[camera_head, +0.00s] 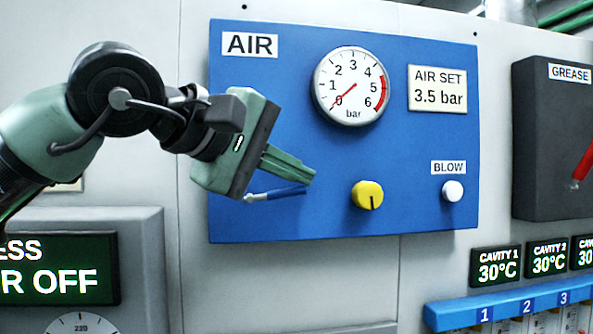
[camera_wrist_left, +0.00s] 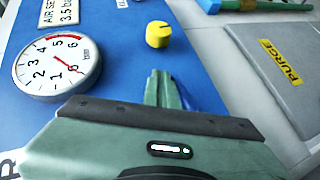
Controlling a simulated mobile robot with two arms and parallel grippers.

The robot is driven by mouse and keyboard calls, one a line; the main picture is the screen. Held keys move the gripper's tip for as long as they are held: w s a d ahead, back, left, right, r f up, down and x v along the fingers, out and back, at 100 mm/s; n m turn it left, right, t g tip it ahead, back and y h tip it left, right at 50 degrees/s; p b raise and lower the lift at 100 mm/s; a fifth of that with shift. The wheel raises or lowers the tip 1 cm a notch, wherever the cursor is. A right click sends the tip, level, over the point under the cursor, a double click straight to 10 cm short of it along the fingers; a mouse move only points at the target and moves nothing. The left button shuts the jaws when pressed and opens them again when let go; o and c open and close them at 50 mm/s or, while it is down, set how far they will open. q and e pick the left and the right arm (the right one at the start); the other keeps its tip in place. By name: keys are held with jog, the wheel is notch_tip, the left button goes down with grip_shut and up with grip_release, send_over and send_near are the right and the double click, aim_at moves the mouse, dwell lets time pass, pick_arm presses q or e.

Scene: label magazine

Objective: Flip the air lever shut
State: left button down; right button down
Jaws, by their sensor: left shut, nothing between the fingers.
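The blue panel (camera_head: 300,225) labelled AIR (camera_head: 250,44) is on the wall. The air lever (camera_head: 280,194) has a blue handle on a metal pivot at the panel's lower left. The handle lies nearly level, pointing right and slightly up. My left gripper (camera_head: 312,176) is shut and empty, with its fingers just above the handle's right end. I cannot tell whether they touch it. In the left wrist view the shut fingers (camera_wrist_left: 158,88) point toward the panel; the gripper body hides much of the lever area. My right gripper is not in view.
The pressure gauge (camera_head: 351,86) has its needle near 0. A yellow knob (camera_head: 367,195) and a white BLOW button (camera_head: 453,191) are to the right of the lever. A dark GREASE box (camera_head: 545,130) with a red lever stands farther right.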

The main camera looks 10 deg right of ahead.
pick_arm(q)
jog(key=shift+a, duration=0.1)
dwell(0.8)
jog(key=b+v, duration=0.3)
jog(key=v, duration=0.4)
jog(key=shift+s+a, duration=0.2)
jog(key=shift+a, duration=0.05)
jog(key=shift+r, duration=0.1)
